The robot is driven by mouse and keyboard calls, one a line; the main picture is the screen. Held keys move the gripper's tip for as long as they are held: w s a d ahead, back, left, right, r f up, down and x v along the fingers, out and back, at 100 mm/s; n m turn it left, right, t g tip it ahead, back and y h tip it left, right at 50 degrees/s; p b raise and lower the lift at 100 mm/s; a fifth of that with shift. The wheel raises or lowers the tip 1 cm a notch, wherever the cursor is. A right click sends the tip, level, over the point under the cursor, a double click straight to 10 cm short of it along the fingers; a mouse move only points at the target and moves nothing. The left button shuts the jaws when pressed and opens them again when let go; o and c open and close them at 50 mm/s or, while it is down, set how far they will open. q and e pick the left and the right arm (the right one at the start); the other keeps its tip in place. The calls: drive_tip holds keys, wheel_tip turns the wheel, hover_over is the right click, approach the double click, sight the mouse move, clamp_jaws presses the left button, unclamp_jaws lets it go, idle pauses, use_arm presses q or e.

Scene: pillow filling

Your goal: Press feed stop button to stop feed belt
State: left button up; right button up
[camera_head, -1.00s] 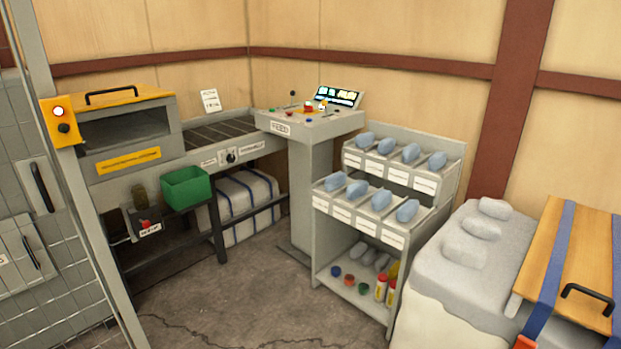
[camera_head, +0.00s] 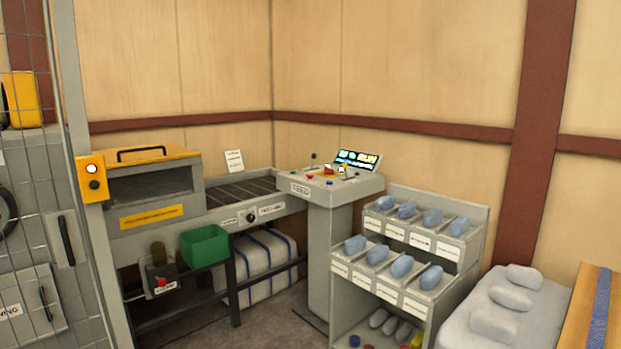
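The feed control console (camera_head: 345,190) stands in the corner at the right end of the feed belt, with a label on its front. Its sloped top carries several small coloured buttons, including a red one (camera_head: 328,170), and a yellow piece with a red part. Which one is the feed stop button is too small to read. A lit screen (camera_head: 357,160) at its back seems to read "RUN". The dark feed belt (camera_head: 240,191) runs left from the console to a yellow-topped machine (camera_head: 150,180). Neither of my grippers is in view.
A rack (camera_head: 410,250) of blue-grey bundles stands right of the console, with a pale surface (camera_head: 510,305) beyond it. A green bin (camera_head: 204,246) hangs before the belt, beside a red knob (camera_head: 161,282). A mesh fence (camera_head: 40,210) is at left.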

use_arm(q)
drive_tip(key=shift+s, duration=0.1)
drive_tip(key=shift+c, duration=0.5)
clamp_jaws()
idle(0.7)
